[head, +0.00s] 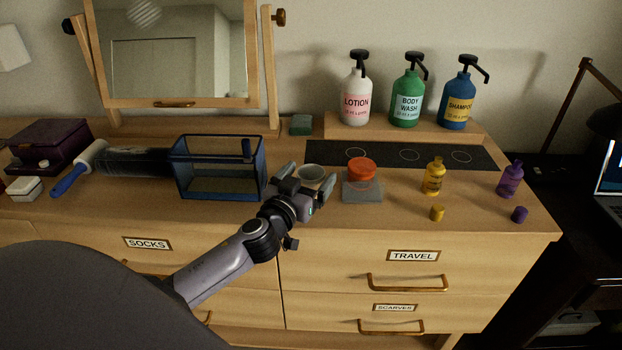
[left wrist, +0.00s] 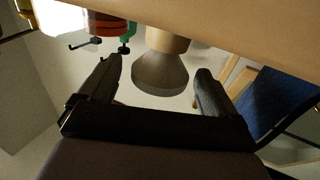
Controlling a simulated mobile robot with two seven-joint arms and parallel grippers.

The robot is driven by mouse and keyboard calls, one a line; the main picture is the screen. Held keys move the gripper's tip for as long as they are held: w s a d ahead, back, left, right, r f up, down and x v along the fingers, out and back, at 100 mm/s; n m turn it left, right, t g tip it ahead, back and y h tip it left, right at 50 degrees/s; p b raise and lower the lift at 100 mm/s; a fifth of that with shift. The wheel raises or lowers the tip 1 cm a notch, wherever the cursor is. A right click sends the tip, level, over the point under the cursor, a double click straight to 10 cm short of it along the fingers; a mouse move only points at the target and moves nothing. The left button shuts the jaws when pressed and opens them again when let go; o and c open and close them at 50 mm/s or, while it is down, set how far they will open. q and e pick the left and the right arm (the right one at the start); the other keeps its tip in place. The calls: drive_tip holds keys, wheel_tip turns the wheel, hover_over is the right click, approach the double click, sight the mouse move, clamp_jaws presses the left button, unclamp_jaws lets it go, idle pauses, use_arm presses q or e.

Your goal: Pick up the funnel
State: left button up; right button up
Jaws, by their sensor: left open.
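The funnel (head: 312,173) is grey and stands mouth up near the middle of the dresser top. In the left wrist view, which is turned upside down, the grey cone (left wrist: 160,73) widens away from a tan round holder (left wrist: 168,41) at the dresser top. My left gripper (head: 307,182) is open at the funnel, with one finger on each side. In the left wrist view the cone shows between the two fingertips (left wrist: 158,68), with a gap on each side. The gripper hides the lower part of the funnel in the head view. My right gripper is not in view.
A blue-framed open box (head: 220,196) stands close left of the gripper. An orange-topped jar (head: 361,169) on a grey cloth-like piece (head: 361,190) is close right. Yellow (head: 433,176) and purple (head: 510,180) bottles stand farther right. Pump bottles (head: 408,103) stand on a wooden riser behind.

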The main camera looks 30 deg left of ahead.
use_arm(q)
drive_tip(key=shift+c, duration=0.3)
drive_tip(key=c, duration=1)
drive_tip(key=shift+c, duration=0.3)
drive_tip(key=shift+r, duration=0.1)
drive_tip(key=shift+r, duration=0.6)
wheel_tip(320, 180, up, 19)
drive_tip(key=p, duration=0.3)
drive_tip(key=shift+f+p, duration=0.2)
drive_tip(key=shift+p, duration=0.15)
